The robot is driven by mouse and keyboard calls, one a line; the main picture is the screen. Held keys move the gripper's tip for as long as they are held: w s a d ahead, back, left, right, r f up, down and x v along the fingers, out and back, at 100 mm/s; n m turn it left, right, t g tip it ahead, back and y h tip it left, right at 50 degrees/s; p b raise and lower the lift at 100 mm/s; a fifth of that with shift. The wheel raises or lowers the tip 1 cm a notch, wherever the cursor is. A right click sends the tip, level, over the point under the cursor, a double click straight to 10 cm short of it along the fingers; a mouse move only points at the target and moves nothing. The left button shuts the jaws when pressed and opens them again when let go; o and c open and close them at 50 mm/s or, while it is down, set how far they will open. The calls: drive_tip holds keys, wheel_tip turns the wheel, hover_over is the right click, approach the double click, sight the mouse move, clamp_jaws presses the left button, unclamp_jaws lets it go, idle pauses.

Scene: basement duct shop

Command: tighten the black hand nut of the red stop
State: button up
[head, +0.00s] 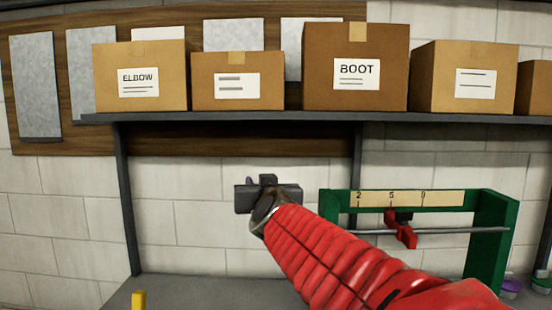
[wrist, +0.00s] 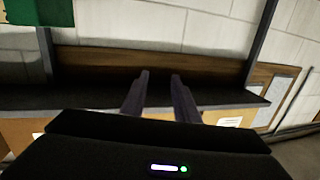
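The red stop (head: 404,234) hangs on a grey rod (head: 455,230) in a green frame (head: 490,225), below a pale scale strip (head: 440,198) marked 2, 5, 9. A small dark part (head: 404,215) behind the stop's top may be the black hand nut; its shape is unclear. My gripper (head: 267,183) is left of the frame, a little higher than the stop and clear of it. In the wrist view my gripper (wrist: 160,88) has two fingers apart with nothing between them. There a green piece (wrist: 38,12) shows at the top left; the stop is out of view.
A shelf (head: 230,117) with several cardboard boxes (head: 355,65) runs above my gripper and the frame. Its left upright (head: 128,200) reaches down to the grey bench (head: 200,290). A yellow piece (head: 138,300) stands at the front left. Small purple-and-green items (head: 511,287) sit at the right.

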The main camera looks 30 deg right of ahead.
drive_tip(key=s+a+f+n+g+y, duration=0.4)
drive_tip(key=s+a+f+y, duration=0.2)
drive_tip(key=s+a+f, duration=0.55)
drive_tip(key=s+a+f+g, duration=0.3)
drive_tip(key=s+f+g, duration=0.4)
drive_tip(key=s+f, duration=1)
drive_tip(key=shift+a+f+h, duration=0.15)
drive_tip(key=shift+f+h, duration=0.15)
drive_tip(key=shift+f, duration=0.2)
drive_tip(key=shift+o, duration=0.4)
